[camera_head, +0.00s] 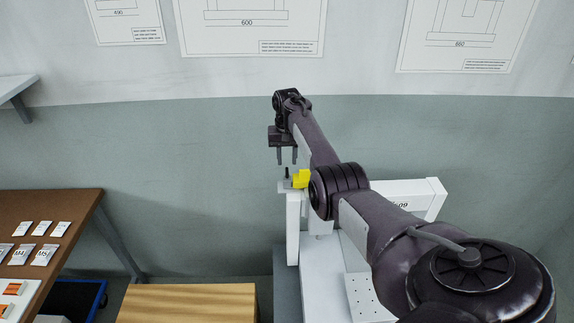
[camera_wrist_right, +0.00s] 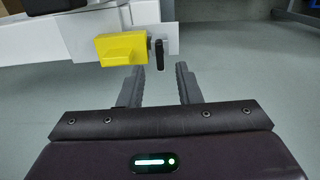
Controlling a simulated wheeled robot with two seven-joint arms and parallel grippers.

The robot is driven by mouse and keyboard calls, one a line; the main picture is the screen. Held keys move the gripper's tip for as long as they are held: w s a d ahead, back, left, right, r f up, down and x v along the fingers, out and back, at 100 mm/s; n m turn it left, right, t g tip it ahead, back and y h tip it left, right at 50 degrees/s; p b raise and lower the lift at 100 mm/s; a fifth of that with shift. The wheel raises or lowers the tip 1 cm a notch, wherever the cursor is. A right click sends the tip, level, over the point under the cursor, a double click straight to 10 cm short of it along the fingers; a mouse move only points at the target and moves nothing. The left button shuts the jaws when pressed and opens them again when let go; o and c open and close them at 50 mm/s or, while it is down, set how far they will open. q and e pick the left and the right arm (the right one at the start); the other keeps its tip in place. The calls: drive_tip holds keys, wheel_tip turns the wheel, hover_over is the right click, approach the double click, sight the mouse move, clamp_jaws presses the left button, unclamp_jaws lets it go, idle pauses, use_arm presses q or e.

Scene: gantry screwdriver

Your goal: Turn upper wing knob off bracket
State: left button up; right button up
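The right gripper (camera_head: 287,162) is open and empty, with its fingers pointing down just above the top of the white gantry post. A small dark upright piece, apparently the upper wing knob (camera_head: 287,173), stands below the gap between the fingertips. In the right wrist view the knob (camera_wrist_right: 160,55) is a thin black piece ahead of the open fingers (camera_wrist_right: 158,78), roughly in line with their gap and apart from them. It sits by a light plate, apparently the bracket (camera_wrist_right: 149,22), beside a yellow block (camera_wrist_right: 121,48). The yellow block also shows in the head view (camera_head: 301,179). My left gripper is out of view.
The white gantry frame (camera_head: 411,191) extends right behind my right arm, which hides part of it. A brown table (camera_head: 70,204) with several small labelled cards is at the left. A wooden surface (camera_head: 187,303) lies at the bottom. The grey-green wall stands behind.

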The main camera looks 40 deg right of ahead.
sight(287, 170)
drive_tip(key=shift+r, duration=1.85)
drive_tip(key=shift+f, duration=0.15)
